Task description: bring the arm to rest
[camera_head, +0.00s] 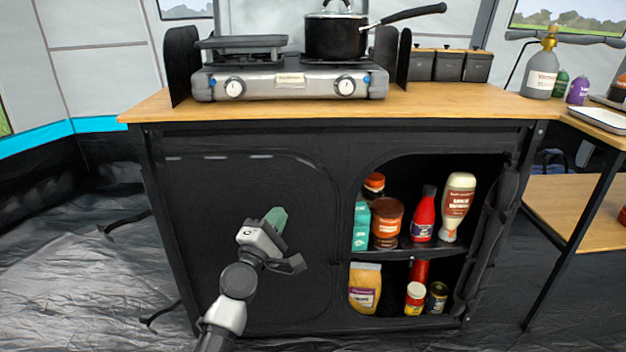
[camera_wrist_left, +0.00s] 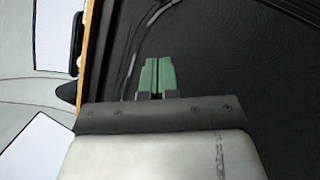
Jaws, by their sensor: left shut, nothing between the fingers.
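My left gripper (camera_head: 276,219) is raised in front of the closed black fabric panel (camera_head: 200,230) on the cabinet's left side. Its green fingers point up and a little right in the head view. In the left wrist view the two green fingertips (camera_wrist_left: 158,76) lie side by side, shut with nothing between them. The dark fabric fills the right of that view; I cannot tell the exact gap between it and the fingers. My right gripper is not in view.
The wooden counter (camera_head: 450,100) holds a two-burner stove (camera_head: 290,82) with a black pot (camera_head: 335,38). Right of the panel, open shelves (camera_head: 400,248) hold several bottles, jars and packets. A lower wooden table (camera_head: 580,205) stands at right. The floor at left (camera_head: 80,260) is clear.

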